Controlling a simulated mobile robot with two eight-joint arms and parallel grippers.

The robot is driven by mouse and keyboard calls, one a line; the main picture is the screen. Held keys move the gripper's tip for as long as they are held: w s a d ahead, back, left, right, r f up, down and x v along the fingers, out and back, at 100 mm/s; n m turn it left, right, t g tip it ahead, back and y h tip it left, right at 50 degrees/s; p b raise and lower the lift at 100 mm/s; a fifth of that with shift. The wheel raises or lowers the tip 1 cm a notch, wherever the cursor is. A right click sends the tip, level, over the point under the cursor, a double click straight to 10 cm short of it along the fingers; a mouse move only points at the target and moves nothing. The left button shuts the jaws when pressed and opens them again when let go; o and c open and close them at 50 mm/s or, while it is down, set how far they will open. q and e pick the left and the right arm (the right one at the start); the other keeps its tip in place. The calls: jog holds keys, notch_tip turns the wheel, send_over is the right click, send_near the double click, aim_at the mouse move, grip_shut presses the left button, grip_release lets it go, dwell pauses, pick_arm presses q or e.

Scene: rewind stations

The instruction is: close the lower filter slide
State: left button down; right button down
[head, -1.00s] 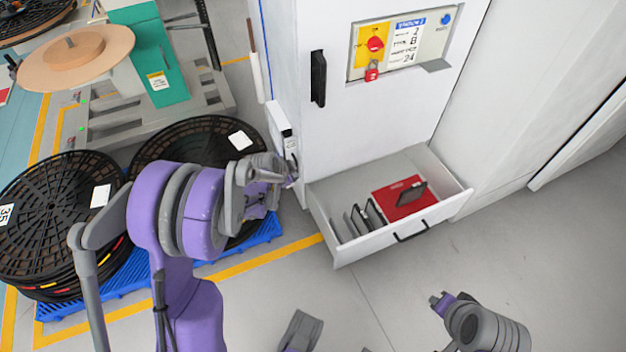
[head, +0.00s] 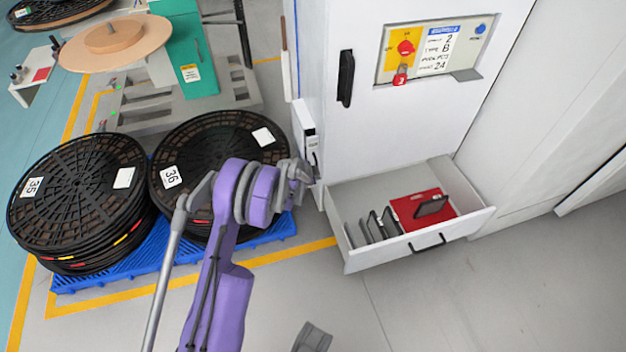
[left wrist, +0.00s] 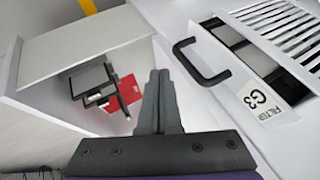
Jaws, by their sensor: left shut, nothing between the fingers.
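A filter slide with a white front labelled FILTER G3 (left wrist: 262,98) and a dark bar handle (left wrist: 200,62) shows in the left wrist view. It stands out from the louvred cabinet side, with dark parts showing behind its front. In the head view, a white slide front (head: 304,122) juts from the cabinet's left side; I cannot tell whether it is the same one. My left gripper (left wrist: 158,98) is shut and empty, to the left of the handle and apart from it. In the head view the gripper (head: 312,174) is by the cabinet's lower left edge.
Reels (head: 75,190) on a blue pallet (head: 110,274) stand left of my arm. The floor in front of the drawer is clear.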

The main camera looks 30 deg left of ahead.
aim_at(311, 160)
pick_arm(q)
jog(key=shift+w+a+r, duration=0.1)
jog(key=shift+w+a, duration=0.75)
jog(key=shift+w, duration=0.1)
jog(key=w+a, duration=0.1)
jog(key=a, duration=0.1)
jog(key=w+a, duration=0.1)
jog(key=w, duration=0.1)
jog(key=shift+a+r+b, duration=0.1)
jog(key=shift+a+b, duration=0.2)
jog(key=shift+a, duration=0.05)
